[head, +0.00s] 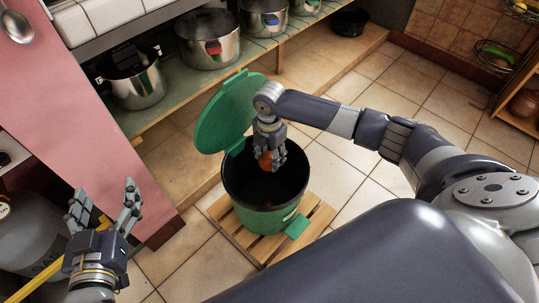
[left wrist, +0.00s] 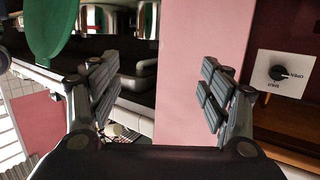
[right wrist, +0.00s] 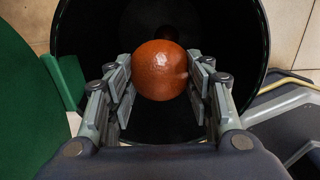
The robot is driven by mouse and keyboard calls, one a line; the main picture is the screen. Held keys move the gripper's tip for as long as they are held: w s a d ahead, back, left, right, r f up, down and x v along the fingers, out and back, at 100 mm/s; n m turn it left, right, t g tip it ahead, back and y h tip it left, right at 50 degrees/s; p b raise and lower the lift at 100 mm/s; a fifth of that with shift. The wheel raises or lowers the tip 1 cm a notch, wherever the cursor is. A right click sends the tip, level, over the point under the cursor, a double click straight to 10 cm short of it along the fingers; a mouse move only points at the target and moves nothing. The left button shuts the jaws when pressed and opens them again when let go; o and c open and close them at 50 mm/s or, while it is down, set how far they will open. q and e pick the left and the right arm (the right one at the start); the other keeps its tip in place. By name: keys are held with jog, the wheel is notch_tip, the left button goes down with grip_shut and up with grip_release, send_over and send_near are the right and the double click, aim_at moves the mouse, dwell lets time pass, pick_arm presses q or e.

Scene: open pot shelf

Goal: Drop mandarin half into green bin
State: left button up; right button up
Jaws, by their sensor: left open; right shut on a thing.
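The mandarin half (head: 265,160) is orange and shows its rounded peel side in the right wrist view (right wrist: 159,70). My right gripper (head: 269,158) is shut on it and holds it over the mouth of the green bin (head: 255,216). The bin's lid (head: 228,112) stands open at the back left, and its inside is dark. In the right wrist view my right gripper's fingers (right wrist: 160,85) sit on both sides of the mandarin half, with the bin's black inner wall (right wrist: 90,30) around it. My left gripper (head: 103,205) is open and empty, left of the bin.
The bin stands on a wooden slatted base (head: 318,216) on the tiled floor. A shelf with several steel pots (head: 138,85) runs behind it. A pink wall panel (head: 75,110) is at the left, near a grey gas cylinder (head: 25,235).

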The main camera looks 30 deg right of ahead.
aim_at(269, 156)
jog(key=shift+f+b, duration=0.7)
jog(key=shift+b, duration=0.1)
pick_arm(q)
notch_tip(269, 156, up, 10)
jog(key=d+t+h, duration=0.1)
jog(key=t, duration=0.4)
jog(key=shift+d+f+t+h, duration=0.2)
jog(key=shift+f+t+h, duration=0.05)
jog(key=shift+t+h, duration=0.05)
pick_arm(e)
jog(key=o, duration=1.1)
notch_tip(269, 156, up, 12)
jog(key=shift+f, duration=0.1)
